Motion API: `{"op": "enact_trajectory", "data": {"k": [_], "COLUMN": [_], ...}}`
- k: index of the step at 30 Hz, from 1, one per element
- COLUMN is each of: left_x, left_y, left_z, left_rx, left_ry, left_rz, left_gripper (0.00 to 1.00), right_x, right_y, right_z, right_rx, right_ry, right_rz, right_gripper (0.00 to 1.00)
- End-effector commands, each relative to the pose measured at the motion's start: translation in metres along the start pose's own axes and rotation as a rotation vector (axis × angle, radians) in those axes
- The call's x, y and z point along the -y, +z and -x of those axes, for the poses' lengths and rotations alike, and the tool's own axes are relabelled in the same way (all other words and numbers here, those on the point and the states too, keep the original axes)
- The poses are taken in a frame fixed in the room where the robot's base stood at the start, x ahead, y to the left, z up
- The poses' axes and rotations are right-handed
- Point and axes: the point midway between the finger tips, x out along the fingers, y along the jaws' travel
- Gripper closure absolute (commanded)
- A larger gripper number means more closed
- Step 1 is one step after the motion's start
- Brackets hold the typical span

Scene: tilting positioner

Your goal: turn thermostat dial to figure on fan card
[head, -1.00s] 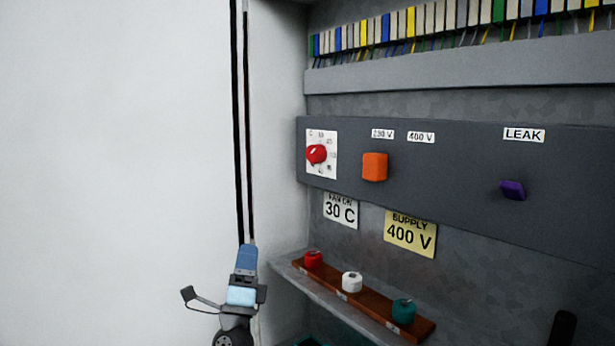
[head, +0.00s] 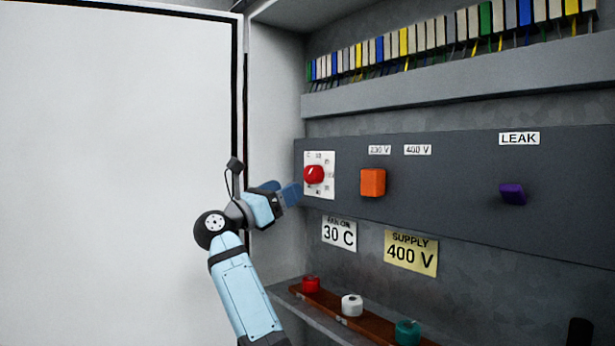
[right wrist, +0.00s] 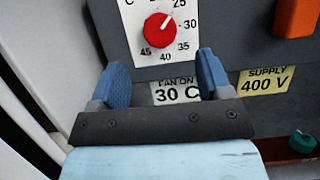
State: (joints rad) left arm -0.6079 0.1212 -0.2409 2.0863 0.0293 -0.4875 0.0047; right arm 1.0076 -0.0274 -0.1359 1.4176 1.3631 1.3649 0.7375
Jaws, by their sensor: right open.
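The red thermostat dial (head: 314,174) sits on a white scale plate (head: 327,162) at the left end of the dark panel. In the right wrist view the dial (right wrist: 160,30) has a white mark pointing up and right, about toward 25. The fan card (head: 339,233), below the dial, reads "FAN ON 30 C"; it also shows in the right wrist view (right wrist: 176,93). My right gripper (head: 288,194) is open and empty, its blue fingers just left of and below the dial, apart from it in the wrist view (right wrist: 163,72). My left gripper is not in view.
Right of the dial are an orange knob (head: 373,182) and a purple knob (head: 512,194). A yellow supply card (head: 411,253) reads 400 V. Red, white and teal knobs stand on a brown strip (head: 377,317) below. The cabinet's side wall (head: 273,140) is close left.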

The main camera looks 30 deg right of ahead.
Motion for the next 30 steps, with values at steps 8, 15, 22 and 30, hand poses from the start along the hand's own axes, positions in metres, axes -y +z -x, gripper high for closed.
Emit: {"op": "enact_trajectory", "data": {"k": [8,15,22,30], "left_x": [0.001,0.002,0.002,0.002], "left_y": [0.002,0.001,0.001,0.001], "left_z": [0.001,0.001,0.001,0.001], "left_rx": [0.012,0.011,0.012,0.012], "left_ry": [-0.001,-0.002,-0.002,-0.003], "left_rz": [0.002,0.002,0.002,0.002], "left_gripper": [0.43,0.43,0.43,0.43], "right_x": [0.001,0.0,0.0,0.0], "right_y": [0.001,0.0,0.0,0.0], "right_z": [-0.055,-0.075,-0.076,-0.076], "right_rx": [0.003,0.001,0.001,0.001], "right_ry": [-0.002,0.001,0.001,0.001], "right_rz": [0.001,0.001,0.001,0.001], "right_gripper": [0.28,0.28,0.28,0.74]}}
